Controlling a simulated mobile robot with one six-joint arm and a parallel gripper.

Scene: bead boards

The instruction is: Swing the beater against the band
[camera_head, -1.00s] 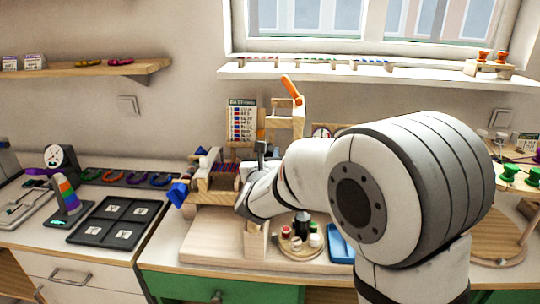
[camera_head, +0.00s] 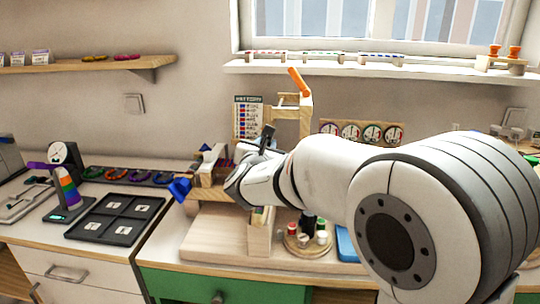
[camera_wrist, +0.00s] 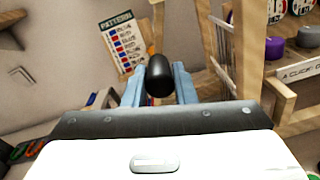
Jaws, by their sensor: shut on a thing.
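In the wrist view, my gripper (camera_wrist: 158,85) has its two blue-grey fingers on either side of a dark rounded handle end (camera_wrist: 160,76), and is shut on it. I take this to be the beater's handle; the rest of the beater is hidden. In the head view, my gripper (camera_head: 266,141) is at the right end of the small wooden loom (camera_head: 207,180) with blue end pieces. My wrist covers much of the loom. The woven band cannot be made out, nor whether the beater touches it.
A pattern card (camera_head: 248,118) stands behind the loom, beside a wooden stand with an orange lever (camera_head: 299,81). A wooden block (camera_head: 260,236) and a round tray of small pots (camera_head: 308,240) stand in front. A dark compartment tray (camera_head: 115,218) lies to the left.

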